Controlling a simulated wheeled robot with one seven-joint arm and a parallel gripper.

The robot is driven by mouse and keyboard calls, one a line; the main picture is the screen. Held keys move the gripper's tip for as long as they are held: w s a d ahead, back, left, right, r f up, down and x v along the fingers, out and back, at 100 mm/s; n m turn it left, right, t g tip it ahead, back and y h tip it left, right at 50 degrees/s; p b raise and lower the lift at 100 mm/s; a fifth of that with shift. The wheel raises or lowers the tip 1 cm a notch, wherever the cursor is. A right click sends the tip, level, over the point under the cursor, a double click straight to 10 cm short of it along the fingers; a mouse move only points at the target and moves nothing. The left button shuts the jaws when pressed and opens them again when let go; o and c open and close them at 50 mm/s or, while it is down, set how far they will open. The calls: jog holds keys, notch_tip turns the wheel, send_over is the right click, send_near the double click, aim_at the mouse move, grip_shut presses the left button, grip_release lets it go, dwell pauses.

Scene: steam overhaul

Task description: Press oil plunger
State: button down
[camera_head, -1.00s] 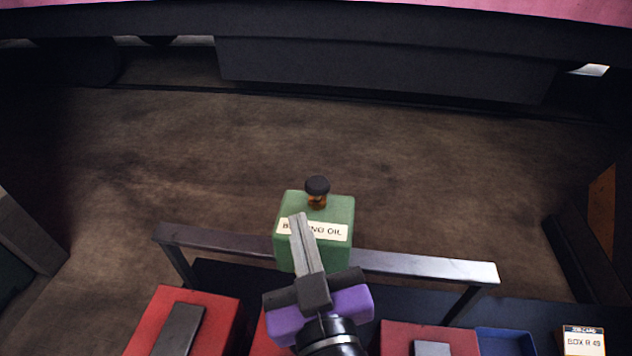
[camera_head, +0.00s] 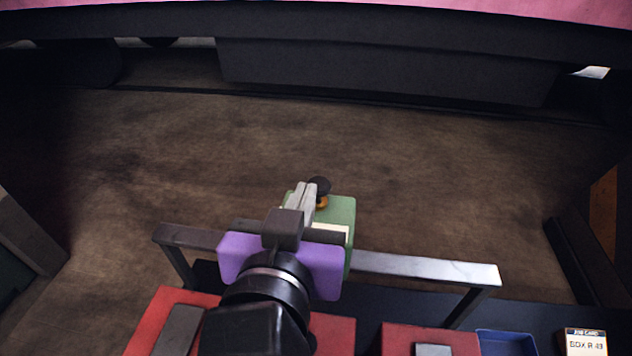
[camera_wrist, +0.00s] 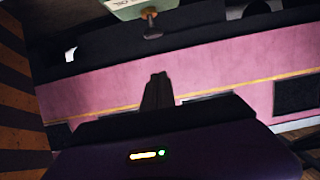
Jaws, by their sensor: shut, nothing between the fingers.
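The oil box (camera_head: 341,215) is green with a pale label and stands at the metal rail; my gripper hides its left part and most of the label. The oil plunger (camera_head: 319,185) has a dark round knob on an orange-brown stem on top of the box. My gripper (camera_head: 303,190) is shut and empty, its fingertips just left of the plunger knob in the head view; I cannot tell if they touch. In the wrist view the fingers (camera_wrist: 157,78) point up the picture, and the plunger (camera_wrist: 151,32) and box (camera_wrist: 138,7) appear at the top, beyond the fingertips.
A metal rail (camera_head: 425,267) runs along the tray edge by the box. Red boxes (camera_head: 429,338), a blue bin (camera_head: 505,342) and a job card (camera_head: 585,341) lie along the near edge. The brown floor (camera_head: 440,170) beyond is open.

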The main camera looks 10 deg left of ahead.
jog(key=p, duration=0.2)
send_over(319, 186)
jog(key=s, duration=0.1)
notch_tip(319, 186, down, 2)
jog(key=shift+s+f, duration=0.15)
jog(key=shift+f, duration=0.05)
jog(key=f, duration=0.3)
jog(key=shift+s+a+f+p, duration=0.1)
jog(key=shift+s+f+p, duration=0.1)
jog(key=shift+p, duration=0.2)
jog(key=shift+f, duration=0.35)
jog(key=shift+f+b, duration=1.2)
jog(key=shift+f, duration=0.4)
